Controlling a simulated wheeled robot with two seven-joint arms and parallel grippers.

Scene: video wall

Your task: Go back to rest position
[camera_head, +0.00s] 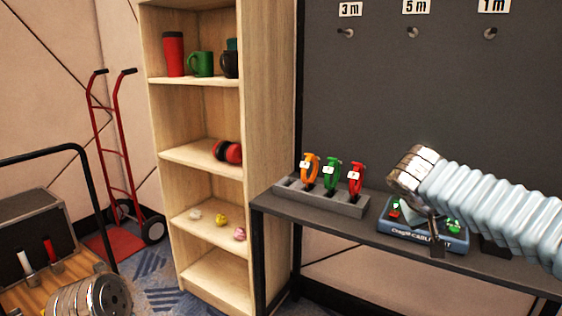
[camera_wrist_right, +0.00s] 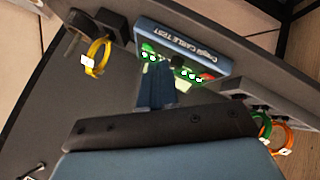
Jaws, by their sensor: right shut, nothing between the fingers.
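My right arm comes in from the right in the head view. Its gripper (camera_head: 436,228) is over the blue cable tester (camera_head: 408,235) on the dark bench, and partly covers it. In the right wrist view the gripper fingers (camera_wrist_right: 156,84) are shut and empty, in front of the tester (camera_wrist_right: 180,55) with its lit green lights. I cannot tell whether they touch it. A silver wrist part of my left arm shows at the bottom left of the head view; the left gripper itself is out of view.
A grey rack (camera_head: 322,200) holds orange (camera_head: 309,167), green (camera_head: 331,174) and red (camera_head: 355,179) cables left of the tester. A yellow cable (camera_wrist_right: 97,57) shows in the wrist view. A wooden shelf (camera_head: 203,163), a red hand truck (camera_head: 119,155) and a toolbox cart (camera_head: 34,225) stand left.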

